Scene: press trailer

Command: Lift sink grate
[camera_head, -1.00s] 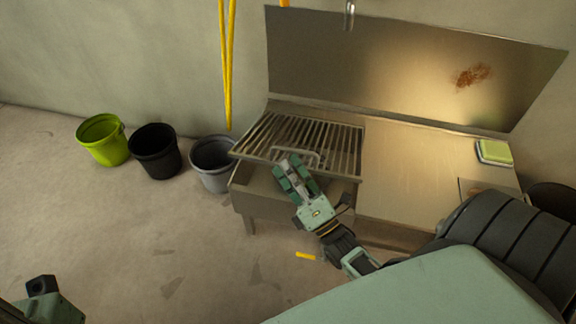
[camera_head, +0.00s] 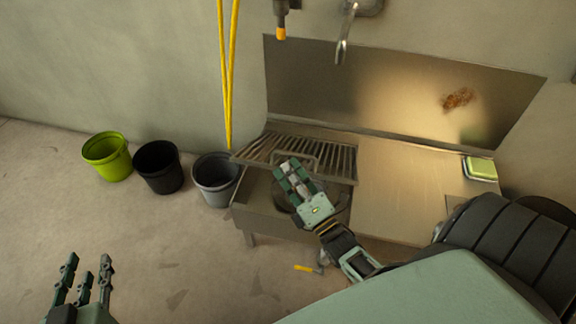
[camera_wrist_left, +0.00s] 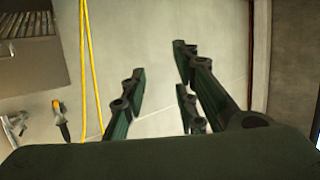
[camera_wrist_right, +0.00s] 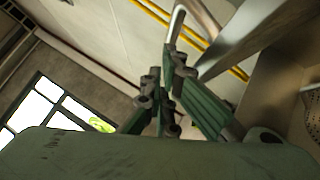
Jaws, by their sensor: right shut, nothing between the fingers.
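The sink grate (camera_head: 338,160), a panel of metal slats with a bent handle (camera_head: 312,158), sits tilted over the sink basin (camera_head: 250,215), its front edge raised. The basin's inside shows below it. My right gripper (camera_head: 286,166) is at the handle, its fingers shut with nothing visible held between them. In the right wrist view the fingertips (camera_wrist_right: 170,62) are close to a bent metal bar (camera_wrist_right: 178,22). The exact contact between fingers and handle is unclear. My left gripper (camera_head: 85,268) is open and empty, low at the left, far from the sink.
Green (camera_head: 107,160), black (camera_head: 158,170) and grey (camera_head: 214,182) buckets stand left of the sink. Yellow hoses (camera_head: 229,80) hang beside it. A tap (camera_head: 343,45) is above. The counter (camera_head: 400,190) right of the grate is mostly bare, with a green sponge (camera_head: 480,168).

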